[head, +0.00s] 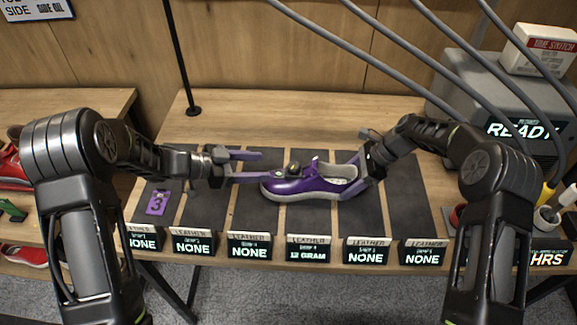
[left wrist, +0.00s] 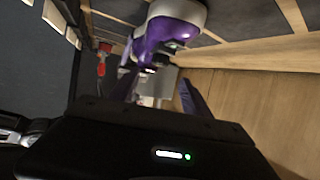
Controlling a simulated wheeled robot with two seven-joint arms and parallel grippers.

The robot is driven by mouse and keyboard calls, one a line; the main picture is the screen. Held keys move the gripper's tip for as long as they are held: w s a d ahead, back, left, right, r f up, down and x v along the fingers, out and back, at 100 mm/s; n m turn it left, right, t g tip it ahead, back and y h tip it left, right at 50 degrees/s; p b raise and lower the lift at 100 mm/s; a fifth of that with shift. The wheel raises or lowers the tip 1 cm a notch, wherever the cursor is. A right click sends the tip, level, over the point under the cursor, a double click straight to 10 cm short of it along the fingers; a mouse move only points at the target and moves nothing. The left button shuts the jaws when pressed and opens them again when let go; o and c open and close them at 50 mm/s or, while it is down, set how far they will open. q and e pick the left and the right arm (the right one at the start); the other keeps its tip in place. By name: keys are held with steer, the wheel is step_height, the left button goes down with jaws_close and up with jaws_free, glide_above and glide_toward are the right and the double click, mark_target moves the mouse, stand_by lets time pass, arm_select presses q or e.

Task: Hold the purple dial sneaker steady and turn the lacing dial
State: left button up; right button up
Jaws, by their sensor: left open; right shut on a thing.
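The purple sneaker (head: 296,187) with a white sole sits on the dark mats of the table, toe to the left and heel to the right. Its dark lacing dial (head: 294,168) shows on top near the tongue. My left gripper (head: 262,167) is open just left of the shoe, its purple fingers pointing at the toe and dial.
Label stands (head: 307,248) line the table's front edge. A purple tag marked 3 (head: 157,203) lies on the left mat. A grey machine reading READY (head: 495,95) stands at the back right, with cables overhead. Red shoes (head: 10,170) are on the left table. A thin black pole (head: 180,60) stands behind.

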mark_target(289, 167)
arm_select(q)
steer(key=x, duration=0.9)
steer(key=shift+w+d+f, duration=0.15)
steer(key=shift+d+f, duration=0.05)
steer(key=shift+d, duration=0.1)
steer(key=shift+c, duration=0.2)
jaws_close()
